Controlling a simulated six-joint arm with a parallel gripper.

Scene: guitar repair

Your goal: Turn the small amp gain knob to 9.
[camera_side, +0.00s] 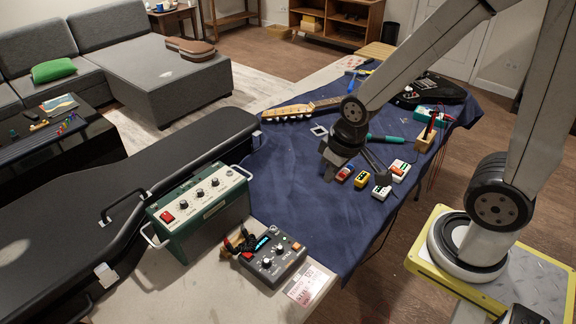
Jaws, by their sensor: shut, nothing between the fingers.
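The small amp (212,222) is a dark green box with a pale front panel, standing at the left of the table beside a black case. Its panel carries a red switch (167,216) and a row of three knobs (199,194). The knob labels and pointer positions are too small to read, so I cannot tell which is the gain knob. My gripper (326,168) is above the blue cloth, to the right of the amp and well apart from it. It points downward, shut and empty.
Several small pedals, including a yellow one (361,179), lie near my gripper. A guitar neck (300,110) lies behind. The blue cloth (285,190) between amp and gripper is clear.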

